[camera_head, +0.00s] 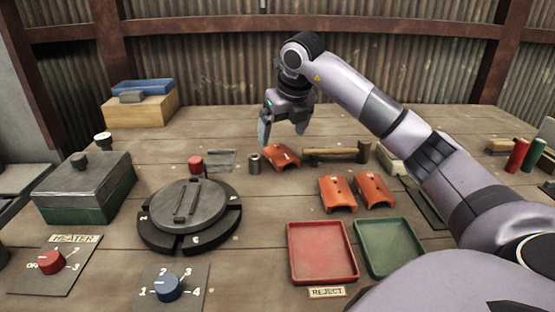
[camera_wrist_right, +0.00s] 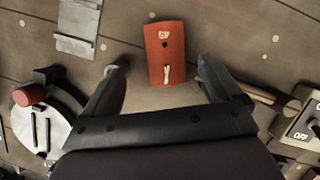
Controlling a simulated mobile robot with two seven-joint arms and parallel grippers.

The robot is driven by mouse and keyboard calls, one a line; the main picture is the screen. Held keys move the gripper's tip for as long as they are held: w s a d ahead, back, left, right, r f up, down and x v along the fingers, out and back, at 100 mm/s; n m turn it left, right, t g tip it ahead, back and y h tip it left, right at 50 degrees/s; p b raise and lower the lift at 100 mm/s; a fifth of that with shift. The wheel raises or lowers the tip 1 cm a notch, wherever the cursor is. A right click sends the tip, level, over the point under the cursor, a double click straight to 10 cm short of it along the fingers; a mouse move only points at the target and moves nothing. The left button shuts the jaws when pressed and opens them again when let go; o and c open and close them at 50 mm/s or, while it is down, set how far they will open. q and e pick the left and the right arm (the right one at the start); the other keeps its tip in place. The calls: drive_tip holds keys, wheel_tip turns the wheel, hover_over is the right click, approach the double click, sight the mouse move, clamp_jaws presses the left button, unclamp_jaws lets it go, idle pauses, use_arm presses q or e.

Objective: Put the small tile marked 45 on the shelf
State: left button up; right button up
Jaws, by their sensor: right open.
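Three orange curved tiles lie on the wooden table. One tile (camera_head: 281,157) lies just below my right gripper (camera_head: 284,132). Two more tiles, a left one (camera_head: 338,193) and a right one (camera_head: 374,191), lie nearer, behind the trays. In the right wrist view the first tile (camera_wrist_right: 165,55) lies ahead of and between my two spread fingers, apart from both. My right gripper is open and empty above the table. No shelf is clearly identifiable. My left gripper is out of view.
A red tray (camera_head: 322,252) by a REJECT label and a green tray (camera_head: 388,247) stand in front. A round dark turntable (camera_head: 190,216) is at left. A wooden mallet (camera_head: 337,154) lies right of the first tile; a small grey cylinder (camera_head: 254,163) stands left.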

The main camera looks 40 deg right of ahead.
sight(280, 149)
drive_tip(key=shift+f+m, duration=0.15)
drive_tip(key=shift+m, duration=0.25)
drive_tip(key=shift+w+f, duration=0.1)
drive_tip(key=shift+f, duration=0.25)
drive_tip(key=x, duration=0.4)
drive_tip(key=d+x, duration=0.1)
drive_tip(key=x, duration=0.1)
drive_tip(key=shift+w, duration=0.1)
drive_tip(key=shift+c, duration=0.3)
drive_tip(key=shift+r, duration=0.1)
drive_tip(key=c, duration=1.2)
